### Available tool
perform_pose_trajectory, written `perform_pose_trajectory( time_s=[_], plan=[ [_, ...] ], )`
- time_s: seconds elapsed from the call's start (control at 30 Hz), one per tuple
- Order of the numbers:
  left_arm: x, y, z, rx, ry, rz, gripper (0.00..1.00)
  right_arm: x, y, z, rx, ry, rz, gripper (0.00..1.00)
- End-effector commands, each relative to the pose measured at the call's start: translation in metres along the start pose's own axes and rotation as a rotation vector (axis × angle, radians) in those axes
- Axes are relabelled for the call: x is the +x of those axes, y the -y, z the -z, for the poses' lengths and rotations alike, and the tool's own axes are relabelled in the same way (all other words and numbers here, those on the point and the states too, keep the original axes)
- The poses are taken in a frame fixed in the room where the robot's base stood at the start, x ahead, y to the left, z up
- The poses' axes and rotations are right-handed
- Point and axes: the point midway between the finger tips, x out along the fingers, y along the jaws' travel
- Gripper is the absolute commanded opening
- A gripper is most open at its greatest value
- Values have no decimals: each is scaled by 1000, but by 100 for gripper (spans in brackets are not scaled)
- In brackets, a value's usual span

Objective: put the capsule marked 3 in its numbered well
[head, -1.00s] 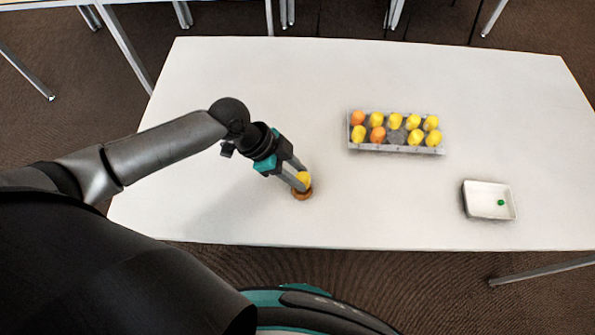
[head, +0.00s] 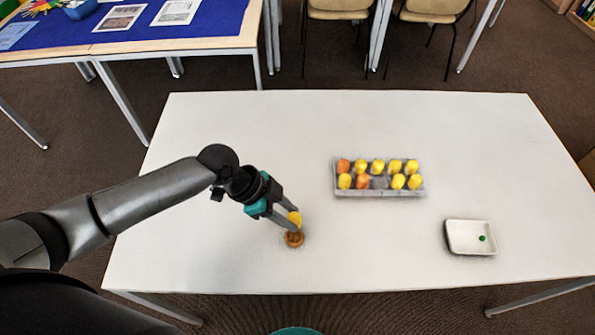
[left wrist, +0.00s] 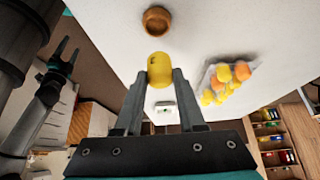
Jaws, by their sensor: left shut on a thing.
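My left gripper (head: 291,217) is shut on a yellow capsule (head: 295,217). The capsule also shows between the fingertips in the left wrist view (left wrist: 160,69), with a dark mark too small to read. It is held just above a round brown wooden cup (head: 294,240), which stands on the table. A grey rack (head: 380,193) stands to the right and farther back, holding several yellow and orange capsules in two rows. One well (head: 380,182), in the middle of the near row, looks empty. Well numbers cannot be read. My right gripper (left wrist: 68,47) shows open and empty in the left wrist view.
A white tray (head: 470,251) with a small green thing (head: 482,238) in it stands at the table's right. The white table (head: 230,130) is otherwise clear, including between the cup and the rack. A blue-topped table (head: 160,38) and chairs stand behind.

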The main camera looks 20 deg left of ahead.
Motion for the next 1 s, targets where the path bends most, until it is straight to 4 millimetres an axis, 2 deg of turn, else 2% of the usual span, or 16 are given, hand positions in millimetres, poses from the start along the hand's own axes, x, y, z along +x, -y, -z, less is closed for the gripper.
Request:
perform_pose_trajectory(
  time_s=[0.27,0.47,0.7,1.0],
  plan=[
    [-2,1,2,-7,-1,5,28,0,0,0,0,0,0,70],
    [-18,13,21,-84,-4,58,28,5,0,-1,0,0,0,70],
    [-59,37,50,-291,-5,189,28,12,0,-1,0,0,0,70],
    [-117,61,76,-606,-6,383,28,20,1,-2,1,0,0,70]
  ],
)
